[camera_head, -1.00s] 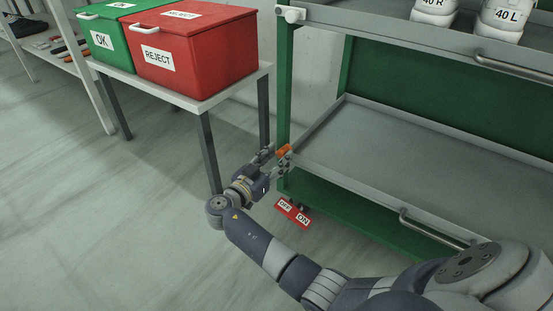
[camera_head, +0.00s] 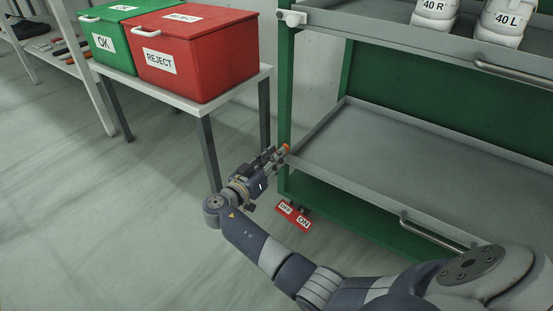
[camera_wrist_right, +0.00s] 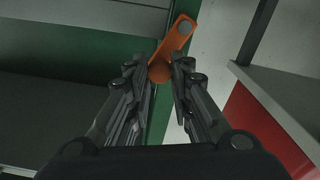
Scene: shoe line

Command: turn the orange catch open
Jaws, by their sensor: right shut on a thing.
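The orange catch (camera_wrist_right: 173,47) is on the green post of the rack in the right wrist view, a short tilted lever with a grey round pivot at its upper end. My right gripper (camera_wrist_right: 166,78) is shut on the catch's lower end, with one finger on each side. In the head view the right gripper (camera_head: 281,152) reaches the rack's left post, and only a small part of the catch (camera_head: 285,147) shows at the fingertips. My left gripper is not in view.
The rack's lower grey tray (camera_head: 420,160) is empty. White shoes (camera_head: 433,15) stand on its upper shelf. A red REJECT box (camera_head: 200,60) and a green OK box (camera_head: 108,42) stand on a table to the left.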

